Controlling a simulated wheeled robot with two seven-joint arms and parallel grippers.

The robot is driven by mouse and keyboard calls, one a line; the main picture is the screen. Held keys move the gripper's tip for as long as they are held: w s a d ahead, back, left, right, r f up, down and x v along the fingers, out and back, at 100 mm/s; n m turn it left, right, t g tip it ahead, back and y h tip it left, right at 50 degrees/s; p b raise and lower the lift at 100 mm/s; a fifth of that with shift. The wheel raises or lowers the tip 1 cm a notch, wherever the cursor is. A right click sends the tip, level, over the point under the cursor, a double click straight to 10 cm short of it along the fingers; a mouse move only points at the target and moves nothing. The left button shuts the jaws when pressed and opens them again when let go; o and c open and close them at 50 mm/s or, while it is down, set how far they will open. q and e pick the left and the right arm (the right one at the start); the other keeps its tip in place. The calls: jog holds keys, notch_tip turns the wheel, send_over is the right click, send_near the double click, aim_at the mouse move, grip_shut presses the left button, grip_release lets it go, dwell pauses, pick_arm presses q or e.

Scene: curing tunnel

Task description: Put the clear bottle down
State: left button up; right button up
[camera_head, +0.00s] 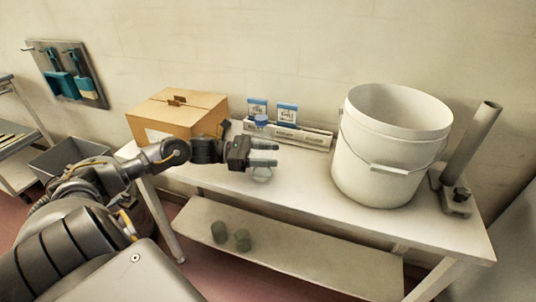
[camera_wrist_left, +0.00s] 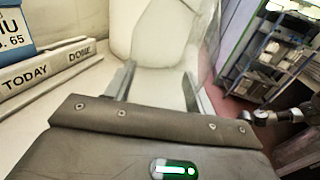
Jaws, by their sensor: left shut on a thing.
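The clear bottle (camera_head: 261,174) has a blue cap and is upright in the head view, over the middle of the white table (camera_head: 300,190). My left gripper (camera_head: 264,155) reaches in from the left and is shut on the bottle's body, below the cap. I cannot tell whether its base touches the table top. In the left wrist view the two fingers of my left gripper (camera_wrist_left: 155,88) are apart; the clear bottle between them is hard to make out.
A cardboard box (camera_head: 178,112) stands left of the gripper. Behind it are a labelled rack (camera_head: 305,138) and two blue-white cartons (camera_head: 287,114). A large white bucket (camera_head: 385,150) and a grey post on a base (camera_head: 470,145) stand to the right. Table between gripper and bucket is clear.

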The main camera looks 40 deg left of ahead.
pick_arm(q)
jog(key=shift+f, duration=0.2)
pick_arm(e)
jog(key=shift+f, duration=0.1)
pick_arm(q)
jog(key=shift+f, duration=0.1)
pick_arm(e)
jog(key=shift+w+r, duration=0.15)
jog(key=shift+r, duration=0.05)
pick_arm(q)
jog(key=o, duration=1.2)
pick_arm(e)
jog(key=shift+a+r, duration=0.1)
